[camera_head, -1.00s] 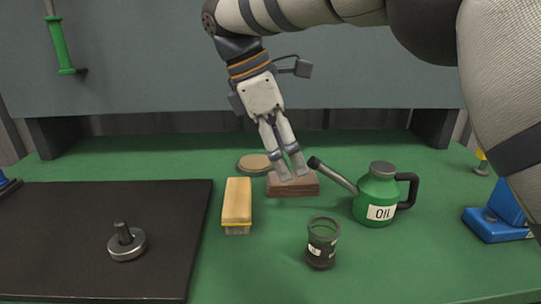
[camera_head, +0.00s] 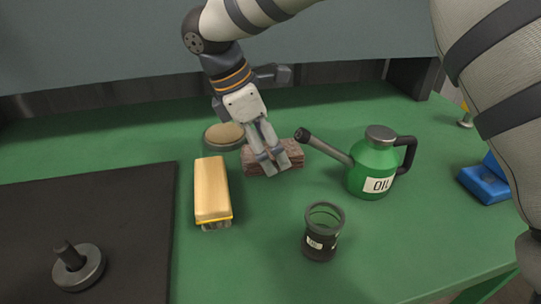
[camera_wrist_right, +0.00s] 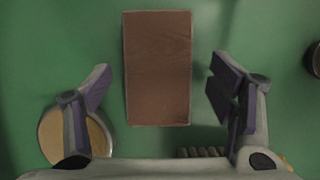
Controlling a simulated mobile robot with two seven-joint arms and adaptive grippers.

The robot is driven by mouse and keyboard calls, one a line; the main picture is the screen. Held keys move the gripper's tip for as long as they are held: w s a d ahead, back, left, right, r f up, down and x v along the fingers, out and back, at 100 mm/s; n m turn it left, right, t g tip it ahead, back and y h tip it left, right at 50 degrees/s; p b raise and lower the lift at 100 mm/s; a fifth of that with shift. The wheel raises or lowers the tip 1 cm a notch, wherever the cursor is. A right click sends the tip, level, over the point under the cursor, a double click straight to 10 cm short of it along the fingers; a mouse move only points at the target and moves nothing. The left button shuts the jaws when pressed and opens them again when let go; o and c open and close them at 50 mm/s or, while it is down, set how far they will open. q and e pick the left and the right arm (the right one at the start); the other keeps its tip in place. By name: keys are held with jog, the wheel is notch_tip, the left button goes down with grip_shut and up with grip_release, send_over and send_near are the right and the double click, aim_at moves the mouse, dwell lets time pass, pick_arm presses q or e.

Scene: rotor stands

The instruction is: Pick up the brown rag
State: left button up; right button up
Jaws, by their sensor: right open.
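The brown rag (camera_head: 292,152) is a folded reddish-brown block on the green bench, behind the middle. In the right wrist view the brown rag (camera_wrist_right: 158,68) lies upright in the picture, between and beyond the fingers. My right gripper (camera_head: 276,165) comes from above and hides part of the rag in the head view. In the right wrist view my right gripper (camera_wrist_right: 160,92) is open, one finger on each side of the rag with green gaps between. Nothing is held. My left gripper is not in view.
A round tin (camera_head: 224,136) stands close left of the rag; a brush (camera_head: 211,190) lies in front of it. The green oil can (camera_head: 372,168) stands right, its spout reaching near the rag. A dark jar (camera_head: 322,232) stands in front. A dark mat (camera_head: 120,220) lies left.

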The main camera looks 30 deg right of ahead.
aim_at(268, 150)
jog(key=shift+f, duration=0.2)
jog(key=shift+c, duration=0.6)
jog(key=c, duration=1.1)
jog(key=shift+r, duration=0.15)
notch_tip(268, 150, up, 10)
jog(key=shift+f, duration=0.1)
jog(key=shift+o, duration=1)
jog(key=shift+w, duration=0.15)
jog(key=shift+c, duration=0.5)
